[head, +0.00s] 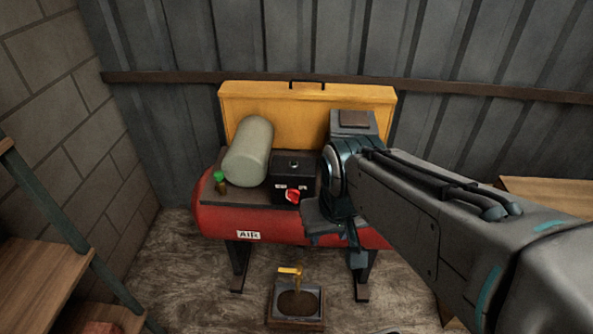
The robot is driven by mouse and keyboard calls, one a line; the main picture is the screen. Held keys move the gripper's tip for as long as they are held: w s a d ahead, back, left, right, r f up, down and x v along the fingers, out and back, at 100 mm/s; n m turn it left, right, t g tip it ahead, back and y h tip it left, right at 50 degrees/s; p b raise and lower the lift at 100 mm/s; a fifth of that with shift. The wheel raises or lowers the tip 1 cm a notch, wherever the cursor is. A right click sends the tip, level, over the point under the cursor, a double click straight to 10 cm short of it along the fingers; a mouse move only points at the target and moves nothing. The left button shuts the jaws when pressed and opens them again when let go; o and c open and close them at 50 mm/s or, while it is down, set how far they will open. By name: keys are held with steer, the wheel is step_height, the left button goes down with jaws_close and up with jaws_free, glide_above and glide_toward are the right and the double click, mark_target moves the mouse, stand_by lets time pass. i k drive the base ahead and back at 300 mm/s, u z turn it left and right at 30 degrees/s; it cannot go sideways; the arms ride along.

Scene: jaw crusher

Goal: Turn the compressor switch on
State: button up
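The compressor has a red tank (215,222) with an "AIR" label, standing on dark legs. A black switch box (293,170) sits on top of it. The red switch (292,196) is on the box's front face, slanted, with small white marks beside it that are too small to read. My gripper (335,250) hangs just right of and below the switch, in front of the tank's right part. It looks apart from the switch. I cannot make out its finger gap. My arm hides the compressor's right end.
A grey-green cylinder (249,152) and a small green-capped bottle (220,182) sit left of the box. A yellow panel (240,105) stands behind. Below is a tray (274,310) with a yellow handle (290,270) above it. Wooden shelves (30,285) stand at left.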

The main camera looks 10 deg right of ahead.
mark_target(292, 195)
steer(key=k, duration=1.2)
steer(key=z, duration=0.75)
steer(key=i, duration=1.55)
steer(key=u, duration=0.8)
